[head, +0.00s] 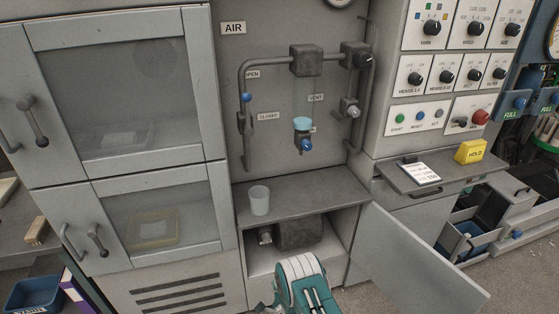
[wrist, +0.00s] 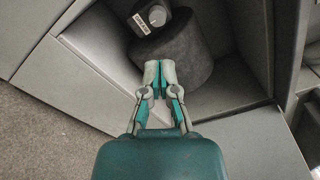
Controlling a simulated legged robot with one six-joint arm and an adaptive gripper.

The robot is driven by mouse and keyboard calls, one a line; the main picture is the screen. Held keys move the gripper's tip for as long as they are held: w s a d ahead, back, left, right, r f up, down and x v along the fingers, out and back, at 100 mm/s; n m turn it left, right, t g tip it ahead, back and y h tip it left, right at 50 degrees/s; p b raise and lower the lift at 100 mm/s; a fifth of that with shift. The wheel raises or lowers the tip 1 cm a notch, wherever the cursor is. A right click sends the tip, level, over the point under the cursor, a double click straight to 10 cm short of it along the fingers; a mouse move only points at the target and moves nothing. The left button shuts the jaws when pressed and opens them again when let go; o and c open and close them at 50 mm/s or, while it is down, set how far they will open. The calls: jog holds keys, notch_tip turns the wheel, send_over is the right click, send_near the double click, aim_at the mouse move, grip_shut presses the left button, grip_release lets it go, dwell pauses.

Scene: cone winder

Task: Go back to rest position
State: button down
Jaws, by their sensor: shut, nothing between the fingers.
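My gripper shows in the wrist view (wrist: 160,72), its two fingers together and empty. They point toward the open lower compartment, in front of a dark grey cylinder (wrist: 178,58) with a pale knob (wrist: 157,15) beside it. In the head view my teal and white arm (head: 302,277) is at the bottom middle, in front of the same compartment (head: 262,270). The fingertips are hidden there. The dark cylinder also shows in the head view (head: 300,234) inside the compartment.
The compartment's door (head: 415,262) stands open to the right of my arm. A translucent cup (head: 259,200) stands on the shelf (head: 330,186) above. A sliding tray (head: 440,176) with a yellow HOLD block (head: 470,151) juts out at the right. Two glazed doors (head: 120,90) at left are shut.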

jog(key=w+d+r+n+g+h, duration=0.1)
jog(key=w+r+n, duration=0.1)
jog(key=w+r, duration=0.5)
jog(key=w+d+r+n+g+h, duration=0.1)
jog(key=w+r+n, duration=0.2)
jog(key=r, duration=0.8)
jog(key=s+d+r+n+g+h, duration=0.1)
jog(key=s+d+r+n+g, duration=0.15)
jog(key=r, duration=0.65)
jog(key=s+d+r+n+g, duration=0.1)
jog(key=s+d+r+n, duration=0.15)
jog(key=r, duration=0.75)
jog(key=s+d+r+n+g+h, duration=0.1)
jog(key=s+d+r+n, duration=0.2)
jog(key=s+r, duration=0.35)
jog(key=s+d+r+n+g, duration=0.2)
jog(key=s+r, duration=0.1)
jog(key=s, duration=0.7)
jog(key=s+d+r+n+g+h, duration=0.1)
jog(key=s+d+r+n, duration=0.25)
jog(key=s, duration=0.45)
jog(key=s+n+g, duration=0.2)
jog(key=s, duration=0.9)
jog(key=shift+s+d+r, duration=0.3)
jog(key=shift+d, duration=0.15)
